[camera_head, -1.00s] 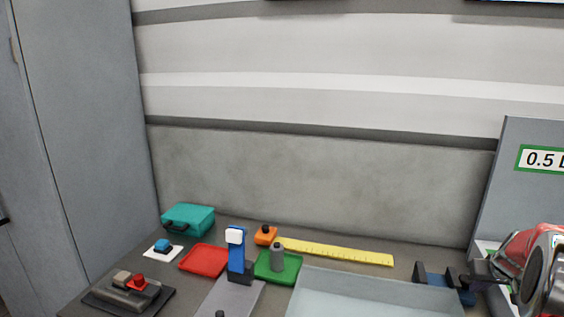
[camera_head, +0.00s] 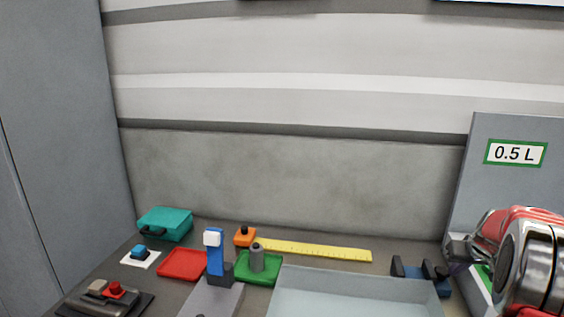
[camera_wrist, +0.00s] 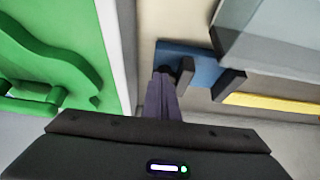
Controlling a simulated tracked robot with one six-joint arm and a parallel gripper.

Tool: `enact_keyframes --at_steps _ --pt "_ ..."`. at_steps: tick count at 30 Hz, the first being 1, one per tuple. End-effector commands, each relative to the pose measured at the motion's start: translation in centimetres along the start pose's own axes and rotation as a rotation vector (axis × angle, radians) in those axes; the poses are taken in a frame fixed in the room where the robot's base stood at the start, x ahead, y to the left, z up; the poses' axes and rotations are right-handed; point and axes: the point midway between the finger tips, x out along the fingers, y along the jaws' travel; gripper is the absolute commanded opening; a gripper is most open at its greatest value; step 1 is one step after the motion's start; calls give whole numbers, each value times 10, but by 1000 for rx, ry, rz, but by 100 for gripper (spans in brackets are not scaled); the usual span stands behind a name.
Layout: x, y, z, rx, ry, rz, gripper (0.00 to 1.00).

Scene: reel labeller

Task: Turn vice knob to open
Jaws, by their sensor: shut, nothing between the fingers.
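The blue vice (camera_head: 429,286) with dark upright jaws stands on the bench at the right, beside the clear tray. It also shows in the wrist view (camera_wrist: 203,71), with one dark jaw block near my fingertips. My gripper (camera_wrist: 163,82) is shut and empty, its fingers pointing at the end of the vice. A small dark part at the fingertips may be the knob, but the fingers cover most of it. I cannot tell whether they touch it. In the head view my red and silver arm reaches in from the right, close to the vice.
A clear tray (camera_head: 350,283) lies just left of the vice, with a yellow ruler (camera_head: 315,250) behind it. A grey panel with a 0.5 L sign (camera_head: 515,153) stands at the right. A green shape (camera_wrist: 50,55) is close on the left in the wrist view.

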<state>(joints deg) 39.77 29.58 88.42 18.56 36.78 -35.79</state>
Motion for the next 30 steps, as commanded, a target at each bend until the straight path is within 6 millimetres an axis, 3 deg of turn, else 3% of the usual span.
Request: enact_keyframes --at_steps 8,20,26,30 --pt "-19 0 -10 -1 0 1 0" --pt "-22 -3 -11 -2 0 -1 0" --pt "-44 -33 -11 -20 -1 -11 0" --pt "-72 -71 -6 -40 -2 -24 0"
